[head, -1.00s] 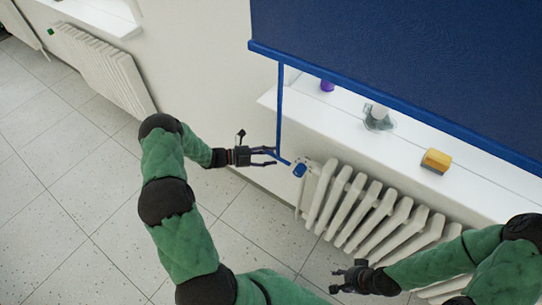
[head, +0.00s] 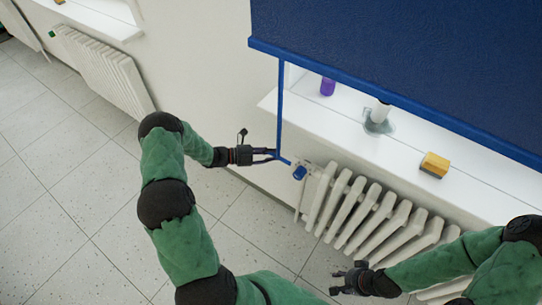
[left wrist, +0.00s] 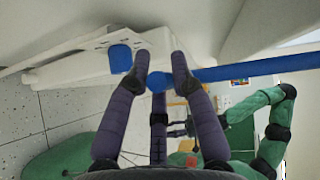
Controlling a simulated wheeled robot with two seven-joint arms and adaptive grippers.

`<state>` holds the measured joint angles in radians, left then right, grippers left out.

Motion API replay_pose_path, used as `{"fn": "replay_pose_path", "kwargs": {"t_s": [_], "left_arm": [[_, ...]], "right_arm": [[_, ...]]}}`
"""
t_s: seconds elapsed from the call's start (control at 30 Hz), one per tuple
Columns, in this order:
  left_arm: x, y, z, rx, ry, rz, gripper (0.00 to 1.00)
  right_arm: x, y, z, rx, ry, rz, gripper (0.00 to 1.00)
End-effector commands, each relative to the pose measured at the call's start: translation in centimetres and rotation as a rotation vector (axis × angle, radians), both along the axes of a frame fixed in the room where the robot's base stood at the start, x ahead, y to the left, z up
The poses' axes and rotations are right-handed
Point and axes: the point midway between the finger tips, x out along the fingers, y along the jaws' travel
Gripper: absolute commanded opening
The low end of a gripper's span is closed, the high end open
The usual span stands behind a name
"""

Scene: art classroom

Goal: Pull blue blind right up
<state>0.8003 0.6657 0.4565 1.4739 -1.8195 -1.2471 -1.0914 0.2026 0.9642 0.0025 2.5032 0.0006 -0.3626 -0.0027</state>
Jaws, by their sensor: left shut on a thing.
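The blue blind (head: 400,60) hangs over the window at the upper right, its bottom bar above the sill.
The floor at left is clear.

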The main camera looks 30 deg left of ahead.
Motion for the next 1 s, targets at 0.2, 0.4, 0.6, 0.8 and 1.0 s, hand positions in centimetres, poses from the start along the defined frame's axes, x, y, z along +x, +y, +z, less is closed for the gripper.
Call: {"fn": "replay_pose_path", "kwargs": {"t_s": [0.2, 0.4, 0.6, 0.8, 1.0], "left_arm": [[0.1, 0.1, 6.7, -0.002, -0.007, 0.000, 0.00], [0.1, 0.1, 10.9, -0.003, -0.005, 0.001, 0.00], [0.1, 0.1, 12.3, -0.004, -0.005, 0.002, 0.00], [0.1, 0.1, 12.2, -0.004, -0.004, 0.002, 0.00], [0.1, 0.1, 12.1, -0.004, -0.003, 0.002, 0.49]], "right_arm": [[0.0, 0.0, 3.3, 0.000, -0.001, 0.000, 0.40], [0.0, 0.0, 5.2, 0.000, -0.001, 0.000, 0.40], [0.0, 0.0, 5.7, 0.000, 0.000, 0.000, 0.40], [0.0, 0.0, 5.6, 0.000, 0.000, 0.000, 0.40], [0.0, 0.0, 5.6, 0.000, 0.000, 0.000, 0.40]]}}
